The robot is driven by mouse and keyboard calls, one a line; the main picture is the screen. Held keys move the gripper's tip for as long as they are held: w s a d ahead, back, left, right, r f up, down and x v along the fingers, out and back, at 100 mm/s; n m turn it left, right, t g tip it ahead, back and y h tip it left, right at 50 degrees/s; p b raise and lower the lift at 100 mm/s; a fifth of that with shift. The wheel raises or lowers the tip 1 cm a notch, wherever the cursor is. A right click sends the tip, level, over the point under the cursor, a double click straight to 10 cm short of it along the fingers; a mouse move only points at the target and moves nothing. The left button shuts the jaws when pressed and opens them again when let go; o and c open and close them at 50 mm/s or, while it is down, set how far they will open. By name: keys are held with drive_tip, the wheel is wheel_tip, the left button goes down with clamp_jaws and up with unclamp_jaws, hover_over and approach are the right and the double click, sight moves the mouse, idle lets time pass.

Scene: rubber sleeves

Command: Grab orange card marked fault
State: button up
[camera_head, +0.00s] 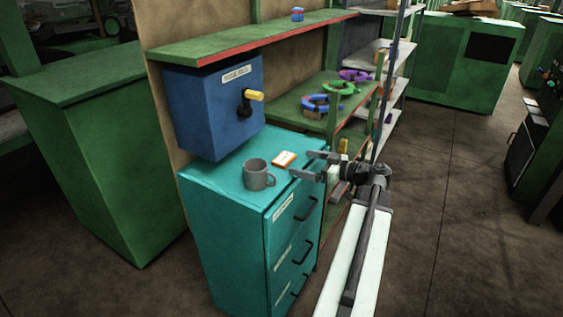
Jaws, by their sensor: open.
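A small orange card with a pale label (284,159) lies flat on top of the teal drawer cabinet (223,185), near its back. The writing on the label is too small to read. My gripper (299,164) is open and empty, over the right side of the cabinet top. Its two fingers point left towards the card, with the fingertips just right of it in the picture. I cannot tell how high the fingers are above the cabinet top.
A grey mug (257,174) stands on the cabinet, left of the card. A blue box (213,107) with a yellow-handled switch hangs behind. Green shelves (300,118) with colored rings stand behind and right. Open floor (460,190) lies to the right.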

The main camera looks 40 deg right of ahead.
sight(288, 159)
drive_tip(key=x, duration=0.6)
drive_tip(key=shift+w+d+f+b, duration=0.1)
drive_tip(key=shift+w+b, duration=0.15)
drive_tip(key=shift+b, duration=0.15)
drive_tip(key=c, duration=1.4)
